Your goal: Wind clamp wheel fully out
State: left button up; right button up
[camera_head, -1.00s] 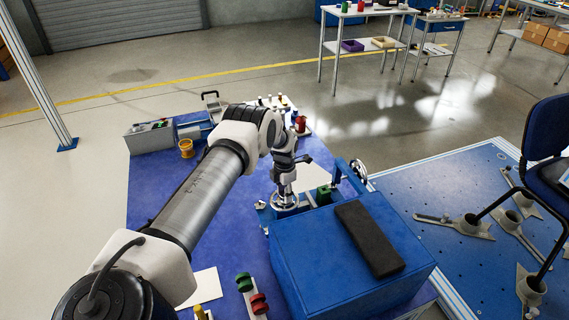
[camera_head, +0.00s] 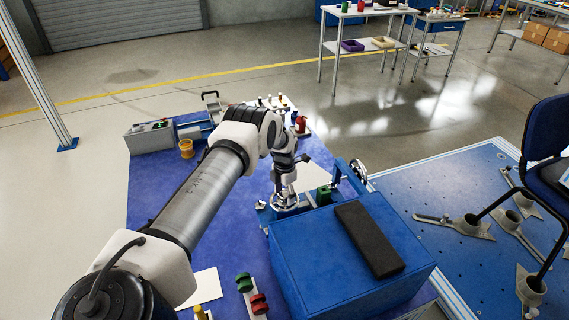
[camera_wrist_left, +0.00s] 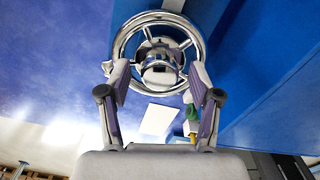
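A chrome spoked handwheel (camera_head: 284,206) sits at the left back corner of a blue box-shaped machine (camera_head: 318,271). In the left wrist view the wheel (camera_wrist_left: 115,38) shows face-on with a shiny round hub (camera_wrist_left: 160,72). My left gripper (camera_head: 285,190) reaches down onto the wheel. In the left wrist view its two fingers (camera_wrist_left: 158,75) stand well apart, at opposite sides of the wheel's near half, overlapping the rim. Whether the pads press on the rim cannot be told. A second handwheel (camera_head: 359,168) stands behind the machine. My right gripper is not in view.
A black pad (camera_head: 368,240) lies on the machine top. A green block (camera_head: 324,195) sits close right of the gripper. Red and green parts (camera_head: 258,303) lie at the front. A blue perforated platform (camera_head: 440,195) with a chair (camera_head: 548,150) stands right.

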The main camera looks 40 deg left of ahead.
aim_at(284, 194)
pick_arm(q)
notch_tip(284, 194, up, 12)
dwell(0.5)
dwell(0.3)
